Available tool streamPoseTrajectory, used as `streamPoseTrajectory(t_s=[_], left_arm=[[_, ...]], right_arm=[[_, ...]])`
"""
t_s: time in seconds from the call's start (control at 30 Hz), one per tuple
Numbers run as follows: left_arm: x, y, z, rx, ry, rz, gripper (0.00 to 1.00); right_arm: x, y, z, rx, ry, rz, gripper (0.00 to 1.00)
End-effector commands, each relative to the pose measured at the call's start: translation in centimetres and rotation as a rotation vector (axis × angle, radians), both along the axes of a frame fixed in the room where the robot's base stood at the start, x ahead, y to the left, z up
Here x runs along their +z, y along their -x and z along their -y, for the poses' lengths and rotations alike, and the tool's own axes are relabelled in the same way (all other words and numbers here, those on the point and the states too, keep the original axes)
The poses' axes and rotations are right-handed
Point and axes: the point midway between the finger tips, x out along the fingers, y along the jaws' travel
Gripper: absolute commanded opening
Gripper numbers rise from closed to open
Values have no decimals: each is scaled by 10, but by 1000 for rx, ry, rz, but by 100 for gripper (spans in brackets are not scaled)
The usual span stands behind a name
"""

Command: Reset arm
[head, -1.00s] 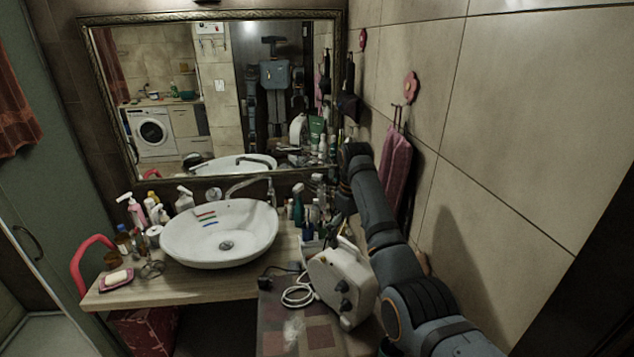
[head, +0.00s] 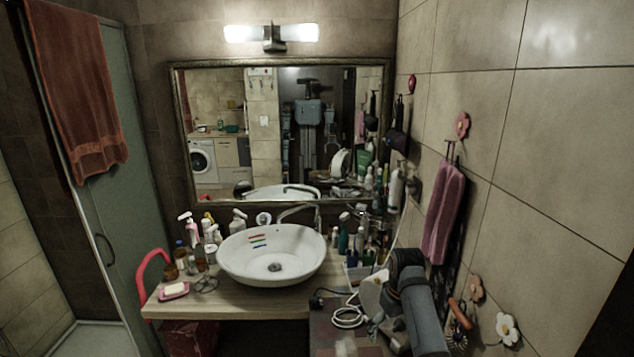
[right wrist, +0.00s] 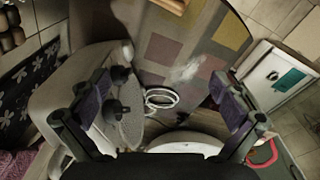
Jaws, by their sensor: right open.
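My right arm comes in from the lower right in the head view. Its gripper (head: 380,326) points down beside the white appliance and is partly hidden by the arm. In the right wrist view my right gripper (right wrist: 165,92) is open, with its two fingers wide apart and nothing between them. The appliance (right wrist: 62,95), with black knobs, lies behind the left finger there; I cannot tell whether they touch. My left gripper is not in view.
A white basin (head: 255,268) stands on the wooden counter (head: 235,303) among several bottles. A patterned surface (right wrist: 180,48) with a coiled white cable (right wrist: 160,98) lies below the gripper. A pink towel (head: 443,212) hangs on the right wall. A mirror (head: 278,130) is behind the basin.

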Motion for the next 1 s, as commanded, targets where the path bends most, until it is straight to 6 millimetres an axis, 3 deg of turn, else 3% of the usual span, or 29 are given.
streamPoseTrajectory(t_s=[0.17,0.23,0.33,0.6,0.8,1.0], left_arm=[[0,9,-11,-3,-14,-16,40],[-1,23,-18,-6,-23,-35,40],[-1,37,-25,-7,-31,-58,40],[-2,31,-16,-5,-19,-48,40],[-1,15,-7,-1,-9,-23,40],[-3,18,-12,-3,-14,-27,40]], right_arm=[[-58,54,22,-99,12,43,100],[-81,88,32,-145,22,70,100],[-99,138,44,-200,34,112,100],[-100,224,53,-265,41,187,100],[-87,267,52,-284,36,223,100],[-76,298,50,-297,26,247,100]])
